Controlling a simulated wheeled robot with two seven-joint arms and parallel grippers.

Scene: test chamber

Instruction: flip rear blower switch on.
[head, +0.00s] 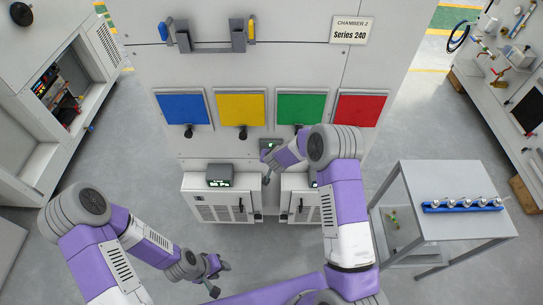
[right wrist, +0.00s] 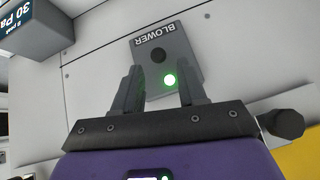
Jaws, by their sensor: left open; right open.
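A grey box labelled BLOWER (right wrist: 178,42) is fixed to the white panel in the right wrist view. In the head view the box (head: 270,144) shows small below the coloured panels, partly hidden by my right arm. My right gripper (right wrist: 160,75) is open and empty, its fingers pointing at the box's near part with the lamp between them. Whether they touch it I cannot tell. My left gripper (head: 214,277) is open and empty, low over the floor, far from the box.
Blue (head: 183,108), yellow (head: 241,108), green (head: 302,107) and red (head: 361,108) panels stand above, with black knobs below. A pressure display (head: 219,175) sits on a white cabinet (head: 215,205). A grey cart (head: 450,180) with a blue rack stands at the right.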

